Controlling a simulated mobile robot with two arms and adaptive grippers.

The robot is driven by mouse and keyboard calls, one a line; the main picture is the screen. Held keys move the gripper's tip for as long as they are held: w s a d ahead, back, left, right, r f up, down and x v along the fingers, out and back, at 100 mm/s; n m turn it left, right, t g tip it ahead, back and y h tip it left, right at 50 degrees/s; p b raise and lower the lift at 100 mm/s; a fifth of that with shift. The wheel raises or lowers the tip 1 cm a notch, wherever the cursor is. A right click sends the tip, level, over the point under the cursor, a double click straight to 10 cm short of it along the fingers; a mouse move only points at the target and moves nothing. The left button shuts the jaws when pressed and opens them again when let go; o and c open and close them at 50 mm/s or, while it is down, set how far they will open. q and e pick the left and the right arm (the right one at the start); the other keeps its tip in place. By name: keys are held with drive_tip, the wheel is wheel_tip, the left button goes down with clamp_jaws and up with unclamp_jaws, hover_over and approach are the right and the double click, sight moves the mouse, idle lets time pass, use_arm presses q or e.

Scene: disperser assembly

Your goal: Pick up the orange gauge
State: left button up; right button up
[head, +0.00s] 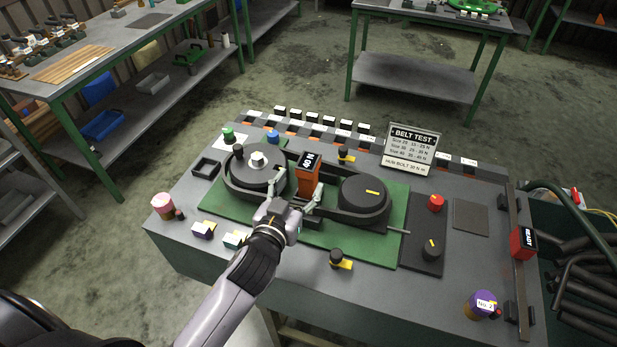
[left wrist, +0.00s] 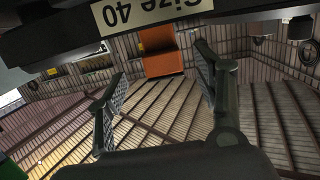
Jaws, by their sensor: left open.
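The orange gauge (head: 308,183) stands upright between the two black pulleys on the green plate, with a small dark display at its top. My left gripper (head: 296,183) is open just in front of it, its fingers spread toward the gauge's two sides. In the left wrist view the orange gauge (left wrist: 163,63) shows between the tips of my open left gripper (left wrist: 160,66), with gaps on both sides. Its top is hidden there behind a dark band marked "Size 40". My right gripper is not in view.
A left pulley (head: 257,166) and a right pulley (head: 364,200) flank the gauge. A "BELT TEST" sign (head: 411,148) stands behind. A black knob (head: 340,260) is at the front of the plate. A red "READY" box (head: 522,243) is at the right edge.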

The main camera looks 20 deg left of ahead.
sight(308, 167)
use_arm(q)
drive_tip(key=shift+w+f, duration=0.1)
drive_tip(key=shift+w, duration=1)
drive_tip(key=w+p, duration=0.2)
drive_tip(key=w, duration=0.2)
drive_tip(key=shift+w+p, duration=0.2)
drive_tip(key=shift+p, duration=0.1)
drive_tip(key=shift+w+f, duration=0.2)
drive_tip(key=shift+w, duration=0.15)
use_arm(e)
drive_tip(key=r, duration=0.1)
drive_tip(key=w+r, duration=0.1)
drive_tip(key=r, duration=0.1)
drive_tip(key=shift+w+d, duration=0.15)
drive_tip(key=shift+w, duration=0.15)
use_arm(q)
drive_tip(key=shift+s, duration=0.1)
drive_tip(key=shift+c, duration=0.7)
clamp_jaws()
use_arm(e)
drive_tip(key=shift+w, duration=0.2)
